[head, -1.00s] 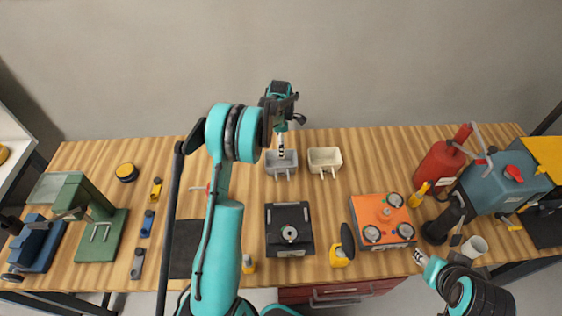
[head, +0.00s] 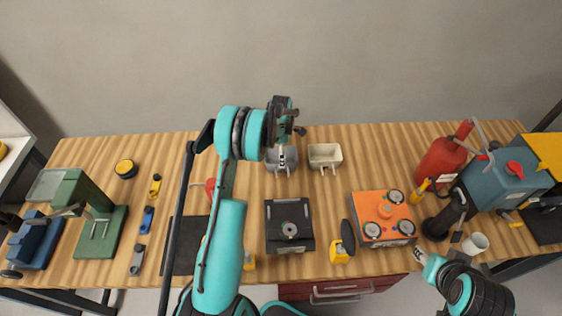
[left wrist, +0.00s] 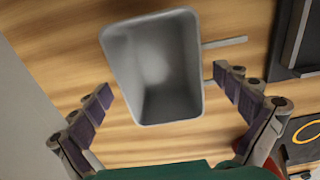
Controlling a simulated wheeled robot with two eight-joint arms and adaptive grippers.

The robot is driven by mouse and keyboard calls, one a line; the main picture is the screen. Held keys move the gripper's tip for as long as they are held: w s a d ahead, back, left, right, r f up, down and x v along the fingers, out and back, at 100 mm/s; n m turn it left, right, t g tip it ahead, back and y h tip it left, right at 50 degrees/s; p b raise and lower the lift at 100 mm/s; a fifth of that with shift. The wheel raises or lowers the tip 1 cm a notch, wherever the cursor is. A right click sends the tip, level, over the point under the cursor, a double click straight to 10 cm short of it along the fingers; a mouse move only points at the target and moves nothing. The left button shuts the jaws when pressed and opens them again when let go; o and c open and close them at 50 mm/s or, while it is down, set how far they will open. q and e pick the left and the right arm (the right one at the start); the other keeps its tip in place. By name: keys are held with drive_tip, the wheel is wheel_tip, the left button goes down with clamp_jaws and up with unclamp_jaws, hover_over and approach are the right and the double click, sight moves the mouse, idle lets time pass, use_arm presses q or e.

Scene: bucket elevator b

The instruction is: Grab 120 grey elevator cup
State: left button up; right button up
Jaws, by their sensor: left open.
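The grey elevator cup (head: 272,161) sits on the wooden table near its back edge, partly behind my left gripper in the head view. In the left wrist view the grey cup (left wrist: 155,68) shows its hollow inside, with two thin prongs on its right side. My left gripper (head: 283,150) is above the cup. In the left wrist view its two fingers (left wrist: 165,92) are spread open, one on each side of the cup's lower end, with nothing between them touching. My right gripper (head: 420,254) is at the table's front right; its jaws are too small to judge.
A cream cup (head: 325,156) stands just right of the grey one. A black box with a round dial (head: 289,230) lies in front. An orange box (head: 384,216) and a red canister (head: 440,162) are further right. A green machine (head: 100,235) is at left.

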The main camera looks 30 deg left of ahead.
use_arm(q)
drive_tip(key=shift+f+b, duration=0.25)
drive_tip(key=shift+b, duration=0.15)
idle(0.3)
drive_tip(key=c, duration=1.2)
